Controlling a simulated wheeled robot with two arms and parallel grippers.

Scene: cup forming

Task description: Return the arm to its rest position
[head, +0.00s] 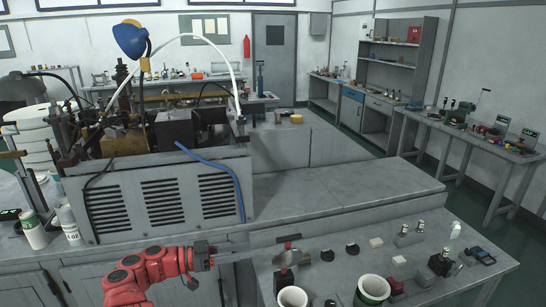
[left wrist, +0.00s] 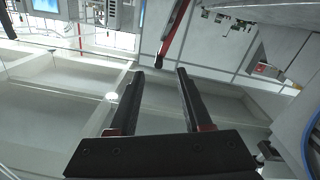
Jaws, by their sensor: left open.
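My left arm (head: 150,272) is red and reaches in from the bottom left of the head view. My left gripper (head: 243,250) points right, level with the left part of the front table (head: 335,275). In the left wrist view its two dark fingers (left wrist: 160,72) stand apart with nothing between them. My right gripper is not seen. Two pale cups stand at the front table's near edge: a left cup (head: 292,297) and a right cup (head: 373,288) with a green band. Both are cut off by the frame's bottom edge.
A shiny metal piece (head: 287,258) stands just right of the gripper. Small blocks and parts, such as a dark device (head: 440,262), lie on the table's right side. A vented machine (head: 165,200) stands behind the arm. The grey counter (head: 345,190) right of it is clear.

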